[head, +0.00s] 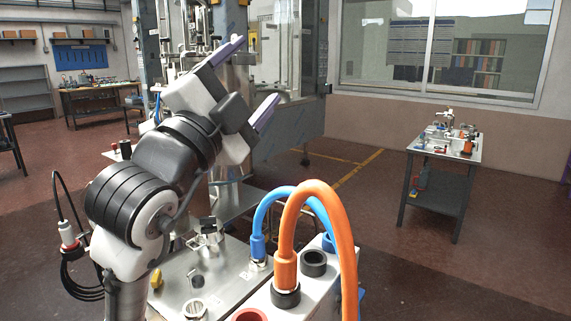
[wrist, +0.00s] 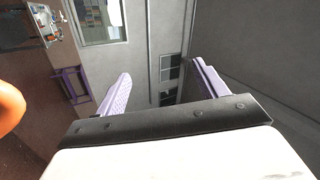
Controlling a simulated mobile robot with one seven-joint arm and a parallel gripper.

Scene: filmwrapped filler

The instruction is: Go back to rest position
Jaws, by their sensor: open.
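My gripper (head: 247,81) is raised at the upper middle of the head view, in front of the tall grey machine. Its two purple fingers are spread wide apart with nothing between them. In the wrist view my gripper (wrist: 165,84) also shows open and empty, with grey panels and dark openings beyond the fingers. My arm rises from the lower left of the head view and bends toward the upper right.
An orange hose (head: 318,187) and a blue hose (head: 262,215) arch up close to the right of my arm. A metal plate (head: 222,278) with fittings lies below. A small work table (head: 447,150) stands at right. Open floor (head: 395,250) lies between.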

